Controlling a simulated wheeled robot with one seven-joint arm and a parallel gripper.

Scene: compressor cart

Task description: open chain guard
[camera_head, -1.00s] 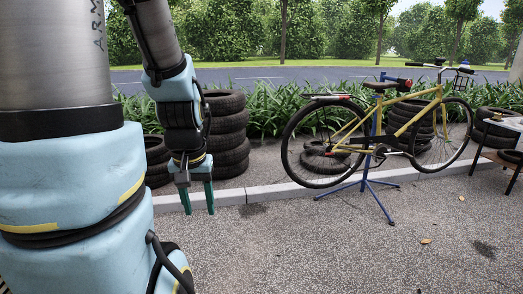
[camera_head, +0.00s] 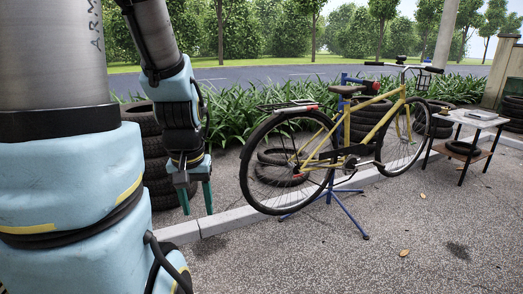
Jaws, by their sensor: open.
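A yellow bicycle (camera_head: 400,105) is held off the ground on a blue repair stand (camera_head: 349,212). Its rear wheel is toward me and its front wheel is farther off to the right. A dark chain guard (camera_head: 337,155) runs along its lower side, from the rear hub to the crank. I cannot tell whether the guard is shut or open at this distance. My gripper (camera_head: 198,200) hangs with its green fingers pointing down, apart and empty. In the picture it is left of the rear wheel, not touching the bicycle.
Stacks of tires (camera_head: 158,165) stand behind my gripper, and more tires (camera_head: 368,122) stand behind the bicycle. A small table (camera_head: 470,118) stands at the right. A low kerb (camera_head: 228,217) runs behind the stand. The gravel ground (camera_head: 300,262) in front is mostly clear.

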